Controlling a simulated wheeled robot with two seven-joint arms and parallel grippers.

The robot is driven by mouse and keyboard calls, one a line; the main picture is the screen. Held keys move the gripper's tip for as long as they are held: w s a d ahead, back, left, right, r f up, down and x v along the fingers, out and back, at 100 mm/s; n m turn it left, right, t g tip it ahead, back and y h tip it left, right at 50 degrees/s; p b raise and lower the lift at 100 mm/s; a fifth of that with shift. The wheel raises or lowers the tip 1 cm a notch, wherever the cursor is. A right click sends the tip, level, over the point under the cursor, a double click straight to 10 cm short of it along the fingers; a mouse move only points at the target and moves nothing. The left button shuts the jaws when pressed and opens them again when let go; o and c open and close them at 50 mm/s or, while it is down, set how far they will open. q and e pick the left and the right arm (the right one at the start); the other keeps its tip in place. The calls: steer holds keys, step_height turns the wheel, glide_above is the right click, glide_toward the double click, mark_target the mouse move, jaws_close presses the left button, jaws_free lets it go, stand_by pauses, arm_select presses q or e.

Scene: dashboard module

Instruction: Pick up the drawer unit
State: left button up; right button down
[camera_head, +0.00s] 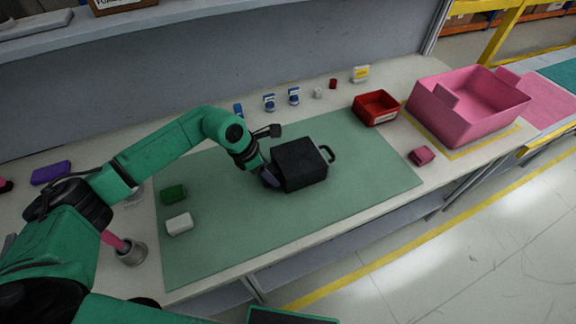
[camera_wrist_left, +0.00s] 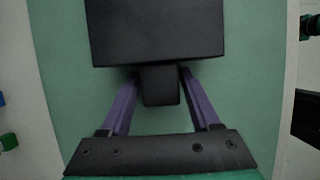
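The drawer unit appears to be the black box (camera_head: 299,164) with a loop handle on its right side, standing on the green mat (camera_head: 375,160). In the left wrist view the black box (camera_wrist_left: 155,30) fills the top middle, with a dark tab sticking out towards my gripper. My left gripper (camera_head: 269,177) is at the box's left side. In the wrist view its two purple fingers (camera_wrist_left: 160,75) are spread, one on each side of the tab, with narrow gaps seeming to show. Firm contact cannot be made out. My right gripper is not in view.
A green block (camera_head: 174,194) and a white block (camera_head: 179,225) lie on the mat's left. A metal cup (camera_head: 132,254) stands near my left arm. A red bin (camera_head: 377,108), a pink crate (camera_head: 462,120) and a pink block (camera_head: 421,156) are at the right. The mat's front is clear.

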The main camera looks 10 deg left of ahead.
arm_select(q)
jaws_close()
steer(key=shift+r, duration=0.1)
steer(key=shift+r, duration=0.1)
